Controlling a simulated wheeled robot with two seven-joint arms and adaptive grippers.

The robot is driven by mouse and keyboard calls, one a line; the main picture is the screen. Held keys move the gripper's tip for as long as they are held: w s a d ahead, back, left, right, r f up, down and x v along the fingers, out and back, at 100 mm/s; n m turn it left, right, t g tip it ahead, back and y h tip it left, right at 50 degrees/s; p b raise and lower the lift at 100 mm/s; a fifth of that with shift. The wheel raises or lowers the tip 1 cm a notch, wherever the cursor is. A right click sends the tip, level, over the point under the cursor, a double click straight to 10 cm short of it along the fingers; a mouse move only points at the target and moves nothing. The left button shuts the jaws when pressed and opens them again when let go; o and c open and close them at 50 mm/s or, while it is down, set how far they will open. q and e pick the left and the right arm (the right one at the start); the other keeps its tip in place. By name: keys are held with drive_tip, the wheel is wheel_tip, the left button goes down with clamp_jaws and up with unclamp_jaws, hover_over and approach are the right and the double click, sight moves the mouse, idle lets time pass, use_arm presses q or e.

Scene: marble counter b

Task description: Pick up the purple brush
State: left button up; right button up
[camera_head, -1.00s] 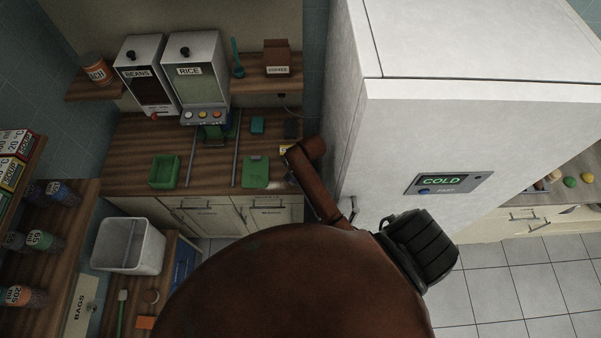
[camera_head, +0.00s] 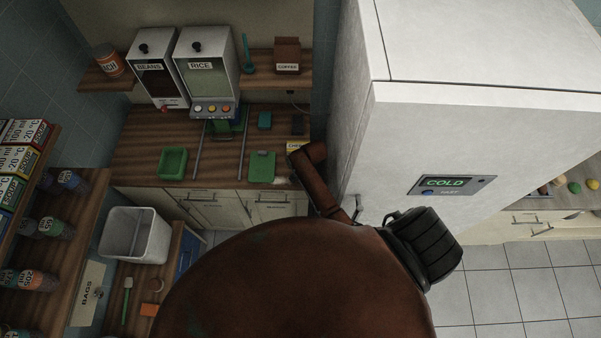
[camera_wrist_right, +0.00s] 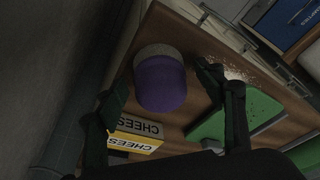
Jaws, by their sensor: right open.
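The purple brush (camera_wrist_right: 161,83) shows in the right wrist view, with a rounded purple body and a grey band at its upper end. It rests on the wooden counter near its edge. My right gripper (camera_wrist_right: 162,92) is open, with one dark finger on each side of the brush. I cannot tell whether either finger touches it. In the head view the brush and the right gripper are hidden behind a brown arm link. My left gripper is not in view.
A yellow cheese box (camera_wrist_right: 135,140) lies close beside the brush, and a green board (camera_wrist_right: 235,117) lies to its right. The tall white fridge (camera_head: 450,135) stands right of the counter (camera_head: 215,165). A green tray (camera_head: 173,162) sits further left.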

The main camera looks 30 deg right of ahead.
drive_tip(key=shift+c, duration=0.3)
drive_tip(key=c, duration=1.2)
